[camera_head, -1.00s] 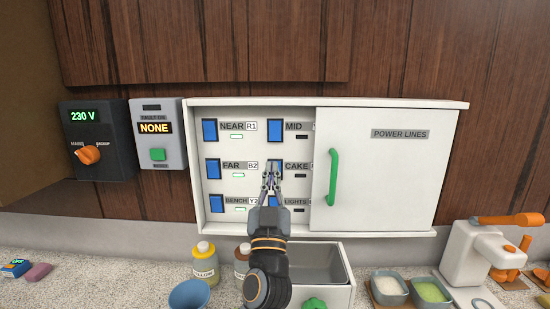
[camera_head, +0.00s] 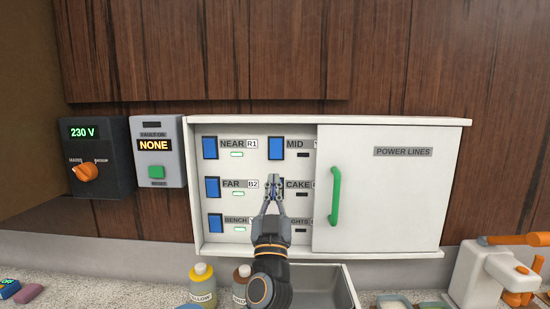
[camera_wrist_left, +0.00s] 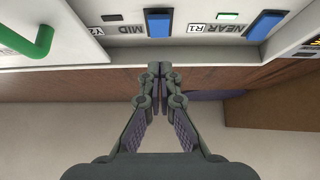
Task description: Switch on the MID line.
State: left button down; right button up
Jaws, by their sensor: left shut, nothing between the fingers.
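The MID switch (camera_head: 275,148) is a blue rocker at the top of the second column in the open left part of the white panel. Its small lamp (camera_head: 303,155) below the MID label is dark. The wrist view also shows the blue MID switch (camera_wrist_left: 158,23), just beyond the fingertips. My left gripper (camera_head: 274,180) is shut and empty, below the MID switch and in front of the CAKE switch, which it mostly hides. In the wrist view its fingertips (camera_wrist_left: 159,70) point at the MID switch, with a gap visible. My right gripper is not in view.
The NEAR switch (camera_head: 210,148) and FAR switch (camera_head: 212,187) have lit green lamps, as does BENCH. A sliding door (camera_head: 390,200) with a green handle (camera_head: 334,196) covers the panel's right half. A fault box (camera_head: 158,170) reads NONE. Bottles (camera_head: 202,287) stand below.

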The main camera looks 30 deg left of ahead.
aim_at(275, 152)
pick_arm(q)
jog(key=shift+w+a+r+p, duration=0.45)
jog(key=shift+w+a+p, duration=0.2)
jog(key=shift+w, duration=0.5)
jog(key=shift+w+a+r+p, duration=0.55)
jog(key=shift+w+a, duration=0.25)
jog(key=shift+w, duration=0.35)
jog(key=shift+w+a+r+p, duration=0.4)
jog(key=shift+w+a+p, duration=0.25)
jog(key=shift+w, duration=0.5)
jog(key=shift+s, duration=0.1)
